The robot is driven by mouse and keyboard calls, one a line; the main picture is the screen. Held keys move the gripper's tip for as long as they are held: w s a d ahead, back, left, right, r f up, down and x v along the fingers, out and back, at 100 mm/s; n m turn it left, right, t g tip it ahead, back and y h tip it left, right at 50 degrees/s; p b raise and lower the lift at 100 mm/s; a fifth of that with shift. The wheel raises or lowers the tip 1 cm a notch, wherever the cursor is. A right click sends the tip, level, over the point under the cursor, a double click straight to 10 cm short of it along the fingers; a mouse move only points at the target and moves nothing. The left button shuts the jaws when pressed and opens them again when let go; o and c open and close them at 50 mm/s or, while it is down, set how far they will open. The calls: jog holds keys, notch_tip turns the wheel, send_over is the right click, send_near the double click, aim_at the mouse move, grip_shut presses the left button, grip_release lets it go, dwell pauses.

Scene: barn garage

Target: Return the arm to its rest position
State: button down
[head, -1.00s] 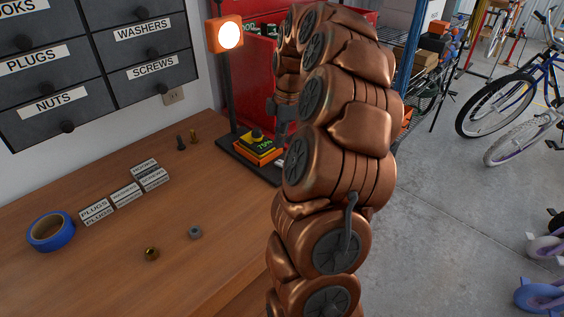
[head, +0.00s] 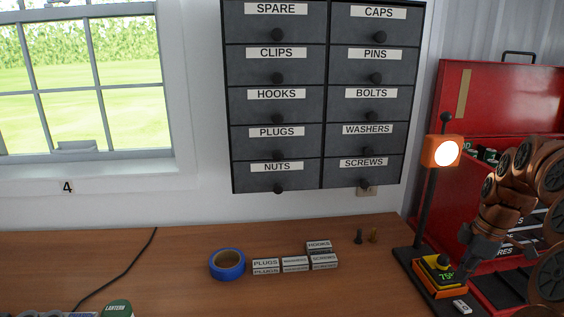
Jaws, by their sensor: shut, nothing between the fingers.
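My copper arm is folded at the right edge in the head view. My dark gripper (head: 466,264) hangs at its end, pointing down beside the yellow and black device (head: 438,272) that reads about 75%. I see no object between the fingers, and the gripper is shut. I cannot tell whether it touches the device. Part of my arm is cut off by the picture's right edge.
A lit orange lamp (head: 442,151) stands on a black post at the bench's right. A red tool chest (head: 500,98) is behind my arm. Blue tape (head: 227,264) and small labelled boxes (head: 295,264) lie on the wooden bench (head: 190,262). Labelled drawers (head: 276,108) hang above.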

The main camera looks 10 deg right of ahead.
jog(key=s+a+r+m+g, duration=0.15)
jog(key=s+a, duration=0.25)
jog(key=a, duration=0.7)
jog(key=s+a+m, duration=0.3)
jog(key=a, duration=0.8)
jog(key=s+a+f+m, duration=0.2)
jog(key=s+a+m, duration=0.1)
jog(key=s, duration=0.5)
jog(key=s+a+f+m+g+h, duration=0.1)
jog(key=s+a+f+m, duration=0.2)
jog(key=s, duration=0.6)
jog(key=shift+a+m+h, duration=0.3)
jog(key=shift+a+m, duration=0.15)
jog(key=shift+a, duration=0.55)
